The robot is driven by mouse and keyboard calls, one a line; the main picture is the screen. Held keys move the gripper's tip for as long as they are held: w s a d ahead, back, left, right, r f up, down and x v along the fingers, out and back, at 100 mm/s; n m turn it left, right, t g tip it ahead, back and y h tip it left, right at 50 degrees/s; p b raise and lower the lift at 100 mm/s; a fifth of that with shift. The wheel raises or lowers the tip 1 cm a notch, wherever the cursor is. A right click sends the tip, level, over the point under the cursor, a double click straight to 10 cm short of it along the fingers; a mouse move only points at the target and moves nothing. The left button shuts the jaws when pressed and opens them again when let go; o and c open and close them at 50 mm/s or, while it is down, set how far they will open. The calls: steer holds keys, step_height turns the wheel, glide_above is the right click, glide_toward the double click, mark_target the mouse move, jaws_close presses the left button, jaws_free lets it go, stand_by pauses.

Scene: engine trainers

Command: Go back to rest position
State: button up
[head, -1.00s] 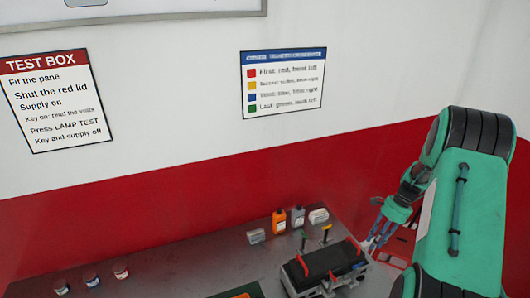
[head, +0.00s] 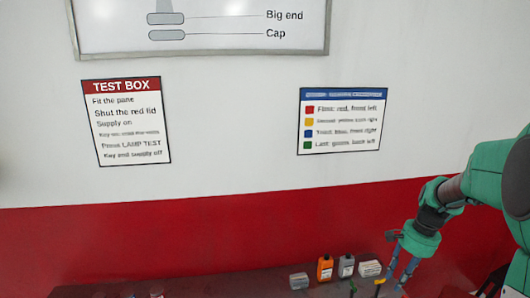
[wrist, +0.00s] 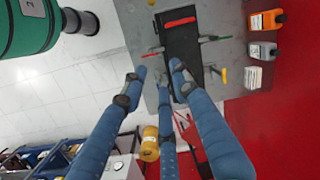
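My gripper (head: 391,288) hangs at the lower right in the head view, over the back right of the bench, its blue fingers pointing down. In the wrist view my gripper (wrist: 155,82) shows three blue fingers spread apart with nothing between them. Beyond the fingertips lies a black block-like unit (wrist: 183,50) with a red bar (wrist: 180,22) across it and T-shaped handles at its sides. The fingers appear apart from it. In the head view this unit is almost wholly below the picture edge.
A yellow cylinder (wrist: 150,143) and shelving (wrist: 40,155) show in the wrist view. The air above the bench's left is clear.

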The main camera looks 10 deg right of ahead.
steer(key=s+a+r+n+t+h+b, duration=0.1)
steer(key=s+a+r+n+b, duration=0.2)
steer(key=a, duration=0.6)
steer(key=s+a+r+n+t+h+b, duration=0.1)
steer(key=s+a+r+n+b, duration=0.2)
steer(key=a, duration=0.6)
steer(key=s+a+f+n+t+b, duration=0.2)
steer(key=s+a+n+b, duration=0.3)
steer(key=s+a, duration=0.6)
steer(key=s+n+t, duration=0.1)
steer(key=s, duration=0.2)
steer(key=shift+s+a+f, duration=0.2)
steer(key=shift+a+f, duration=0.1)
steer(key=shift+a, duration=0.05)
steer(key=shift+o, duration=0.5)
